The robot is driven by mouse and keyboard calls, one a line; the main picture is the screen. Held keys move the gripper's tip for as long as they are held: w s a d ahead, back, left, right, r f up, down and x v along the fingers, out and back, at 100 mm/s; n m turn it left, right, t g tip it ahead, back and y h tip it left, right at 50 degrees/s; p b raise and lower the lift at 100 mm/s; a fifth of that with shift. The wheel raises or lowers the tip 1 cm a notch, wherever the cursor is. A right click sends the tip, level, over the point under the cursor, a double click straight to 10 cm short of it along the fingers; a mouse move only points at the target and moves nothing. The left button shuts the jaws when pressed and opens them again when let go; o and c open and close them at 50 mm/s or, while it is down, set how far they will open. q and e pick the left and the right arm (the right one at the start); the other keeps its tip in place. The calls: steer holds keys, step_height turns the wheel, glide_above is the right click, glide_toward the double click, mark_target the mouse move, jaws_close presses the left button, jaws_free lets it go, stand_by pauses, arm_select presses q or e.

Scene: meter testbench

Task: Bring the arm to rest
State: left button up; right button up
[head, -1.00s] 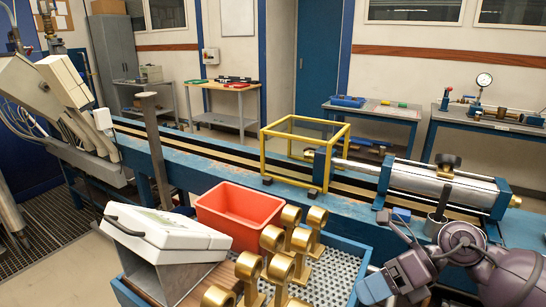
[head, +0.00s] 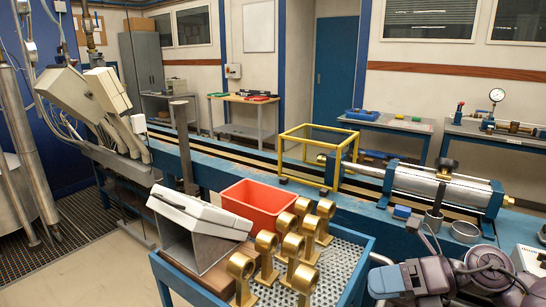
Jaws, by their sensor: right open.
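My right arm comes in at the lower right, and its gripper (head: 384,280) is beside the right edge of the blue-framed tray table (head: 356,270). The gripper is open, with nothing seen between its fingers. Several brass meter bodies (head: 266,250) with round ends stand on the perforated tray, to the left of the gripper. My left gripper is not in view.
The long blue bench (head: 225,178) runs behind the tray, carrying a yellow frame (head: 310,132) and a steel cylinder (head: 440,186). A red bin (head: 258,204) and a tilted white case (head: 200,215) sit at the tray's left. The floor at lower left is clear.

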steer(key=w+d+r+m+t, duration=0.3)
steer(key=w+m+t, duration=0.3)
steer(key=m+t, duration=0.75)
steer(key=d+f+m+t+h, duration=0.1)
steer(key=d+f+m+h, duration=0.2)
steer(key=f+m+h, duration=0.4)
steer(key=d+f+m+t+h, duration=0.1)
steer(key=d+f+m+h, duration=0.15)
steer(key=f+m, duration=0.5)
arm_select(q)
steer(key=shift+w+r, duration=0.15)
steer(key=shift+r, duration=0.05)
arm_select(e)
steer(key=s+f+m+g+h, duration=0.5)
steer(key=s+f+m, duration=0.7)
steer(key=s+f, duration=0.9)
steer(key=shift+s+d+g, duration=0.45)
steer(key=shift+s+g, duration=0.5)
steer(key=shift+s, duration=0.05)
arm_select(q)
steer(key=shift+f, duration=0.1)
arm_select(e)
steer(key=shift+f, duration=0.1)
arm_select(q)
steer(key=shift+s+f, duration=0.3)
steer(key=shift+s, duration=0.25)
